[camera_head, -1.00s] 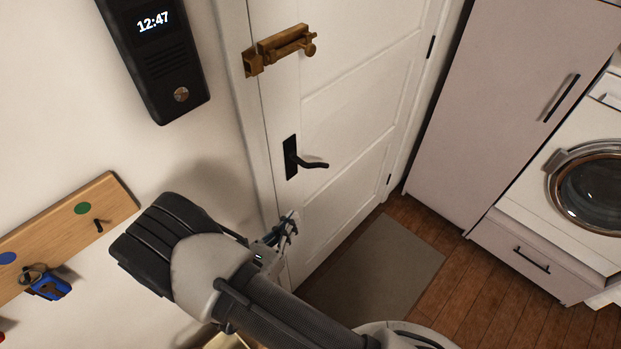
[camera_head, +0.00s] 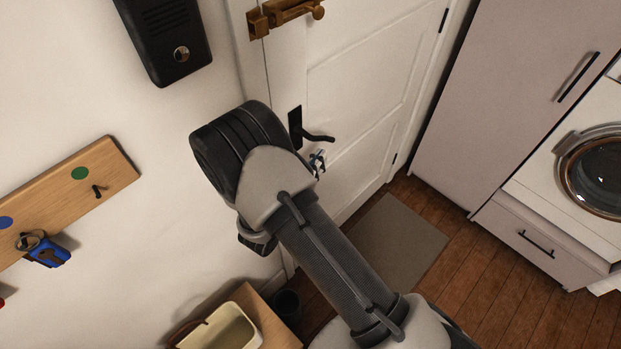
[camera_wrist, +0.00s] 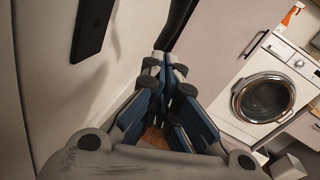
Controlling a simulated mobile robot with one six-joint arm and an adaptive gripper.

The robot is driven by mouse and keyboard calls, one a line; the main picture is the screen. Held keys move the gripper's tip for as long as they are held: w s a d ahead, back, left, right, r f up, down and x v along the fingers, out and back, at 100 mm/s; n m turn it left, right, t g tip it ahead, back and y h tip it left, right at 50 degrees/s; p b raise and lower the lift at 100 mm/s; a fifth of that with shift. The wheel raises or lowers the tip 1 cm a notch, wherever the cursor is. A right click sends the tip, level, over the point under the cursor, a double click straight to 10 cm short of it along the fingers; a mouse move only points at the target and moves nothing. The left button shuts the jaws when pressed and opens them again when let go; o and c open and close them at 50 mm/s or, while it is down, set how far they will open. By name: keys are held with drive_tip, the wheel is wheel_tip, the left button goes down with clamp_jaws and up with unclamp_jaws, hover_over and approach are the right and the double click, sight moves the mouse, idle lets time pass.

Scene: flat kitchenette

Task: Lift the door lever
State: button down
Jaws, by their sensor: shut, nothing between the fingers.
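The black door lever (camera_head: 318,138) sits on a dark backplate (camera_head: 295,127) on the white door (camera_head: 365,95). Its handle points right, roughly level. My gripper (camera_head: 319,156) shows just below the handle in the head view, partly hidden by my wrist. I cannot tell whether it touches the lever. In the wrist view, my gripper (camera_wrist: 166,68) has its blue-and-black fingers drawn together at the tips, with nothing between them. A black plate-like piece stands at upper left there; I cannot make out the lever handle clearly in that view.
A brass bolt (camera_head: 285,12) is higher on the door. The black intercom (camera_head: 165,40) and wooden key rack (camera_head: 70,190) are on the left wall. A tall cabinet (camera_head: 510,85) and washing machine (camera_head: 570,180) stand right. A grey mat (camera_head: 400,245) lies on the floor.

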sight(332, 140)
drive_tip(key=shift+w+d+r, duration=0.2)
drive_tip(key=shift+w+r, duration=0.35)
drive_tip(key=shift+w+d+r, duration=0.25)
drive_tip(key=shift+w+d, duration=0.15)
idle(0.5)
drive_tip(key=shift+w+d+r+p, duration=0.8)
drive_tip(key=shift+w+d+r, duration=0.3)
drive_tip(key=shift+r, duration=0.25)
